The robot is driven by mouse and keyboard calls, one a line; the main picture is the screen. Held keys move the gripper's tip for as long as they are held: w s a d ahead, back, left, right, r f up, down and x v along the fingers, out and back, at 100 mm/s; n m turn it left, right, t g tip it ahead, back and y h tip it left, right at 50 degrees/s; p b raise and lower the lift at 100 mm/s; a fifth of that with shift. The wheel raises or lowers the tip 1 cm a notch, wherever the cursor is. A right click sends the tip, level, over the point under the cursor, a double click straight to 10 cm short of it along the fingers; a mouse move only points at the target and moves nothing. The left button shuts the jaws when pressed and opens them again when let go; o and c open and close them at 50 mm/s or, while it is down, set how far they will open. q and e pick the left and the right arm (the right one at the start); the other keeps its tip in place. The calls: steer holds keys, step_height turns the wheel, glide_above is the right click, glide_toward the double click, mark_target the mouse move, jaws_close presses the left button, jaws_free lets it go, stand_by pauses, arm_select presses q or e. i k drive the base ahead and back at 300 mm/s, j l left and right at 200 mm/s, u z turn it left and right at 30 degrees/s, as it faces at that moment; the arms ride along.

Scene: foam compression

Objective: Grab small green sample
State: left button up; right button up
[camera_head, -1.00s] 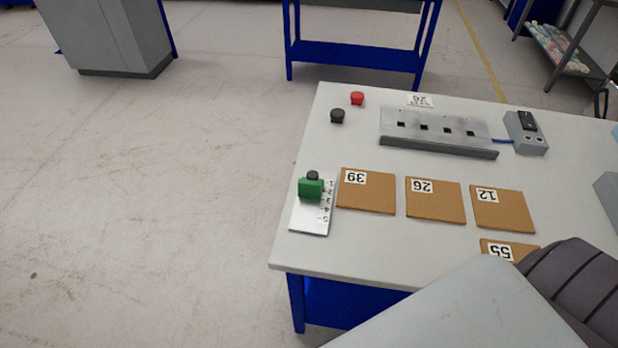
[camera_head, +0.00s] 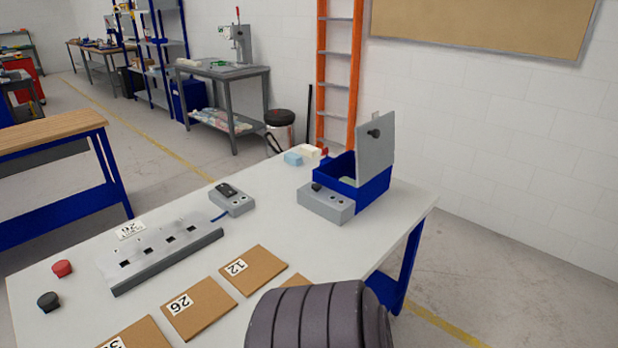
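No object is clearly recognisable as the small green sample in this view. A blue box (camera_head: 372,190) with its grey lid (camera_head: 375,148) raised stands at the far right of the table. A small pale greenish patch (camera_head: 348,181) shows inside it, too small to identify. Beside the box, at the table's far edge, lie a light blue block (camera_head: 293,159) and a cream block (camera_head: 309,151). A small red thing (camera_head: 324,152) is close to them. Neither of my grippers is in view.
On the white table (camera_head: 300,240) are a grey slotted fixture (camera_head: 165,255), a switch box (camera_head: 231,200), a control box (camera_head: 325,203), a red button (camera_head: 62,268), a black knob (camera_head: 48,301) and several brown numbered plates (camera_head: 253,270). A dark ribbed shape covers the bottom middle.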

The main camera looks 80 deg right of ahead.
mark_target(353, 183)
steer(key=z, duration=2.95)
steer(key=i+l, duration=0.5)
steer(key=i+j+u, duration=0.05)
steer(key=i, duration=0.1)
